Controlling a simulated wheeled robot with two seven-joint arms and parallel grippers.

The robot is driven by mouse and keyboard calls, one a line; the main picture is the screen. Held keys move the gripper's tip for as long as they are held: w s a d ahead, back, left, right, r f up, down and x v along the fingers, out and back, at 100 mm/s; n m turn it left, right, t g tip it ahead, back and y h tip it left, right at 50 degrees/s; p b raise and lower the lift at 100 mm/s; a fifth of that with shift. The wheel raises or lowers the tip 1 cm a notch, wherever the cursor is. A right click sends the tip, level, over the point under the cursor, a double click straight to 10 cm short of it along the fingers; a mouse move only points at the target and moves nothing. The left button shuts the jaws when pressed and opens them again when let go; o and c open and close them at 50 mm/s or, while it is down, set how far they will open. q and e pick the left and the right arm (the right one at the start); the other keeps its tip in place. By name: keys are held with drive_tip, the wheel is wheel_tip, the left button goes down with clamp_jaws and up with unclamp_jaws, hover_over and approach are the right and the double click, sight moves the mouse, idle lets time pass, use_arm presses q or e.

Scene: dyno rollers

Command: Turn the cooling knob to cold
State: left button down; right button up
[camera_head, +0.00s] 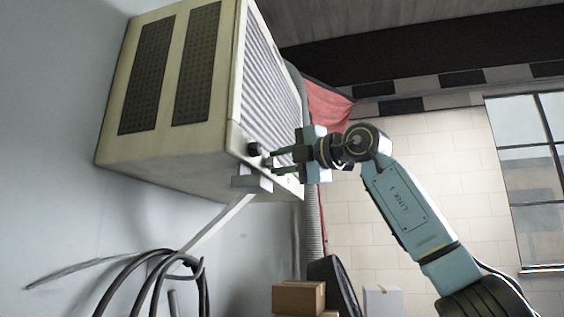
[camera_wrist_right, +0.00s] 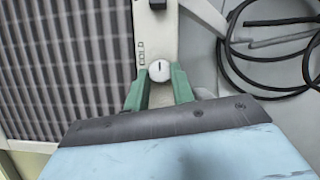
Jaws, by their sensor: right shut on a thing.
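The cooling unit (camera_head: 172,146) is a cream box with a slatted front, mounted on the wall. In the right wrist view a round white knob (camera_wrist_right: 160,69) with a short dark mark, close to upright in the picture, sits on the pale control strip (camera_wrist_right: 154,35). My right gripper (camera_head: 271,162) is at the lower front of the unit. In the wrist view its green fingers (camera_wrist_right: 159,80) are shut on the white knob, one on each side. My left gripper is not in view.
A dark knob (camera_head: 254,149) is close to my right fingers; a dark part (camera_wrist_right: 157,4) shows farther along the strip. Black cables (camera_head: 150,278) hang below the unit. Cardboard boxes (camera_head: 298,298) stand lower down. A window (camera_head: 535,185) is at the right.

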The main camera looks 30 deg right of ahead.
drive_tip(key=o, duration=1)
drive_tip(key=shift+s+d+f+b, duration=0.1)
drive_tip(key=shift+s+d+b, duration=0.15)
drive_tip(key=shift+s, duration=0.25)
drive_tip(key=b+v, duration=0.3)
drive_tip(key=v, duration=0.9)
drive_tip(key=shift+s+b, duration=0.15)
drive_tip(key=shift+b, duration=0.25)
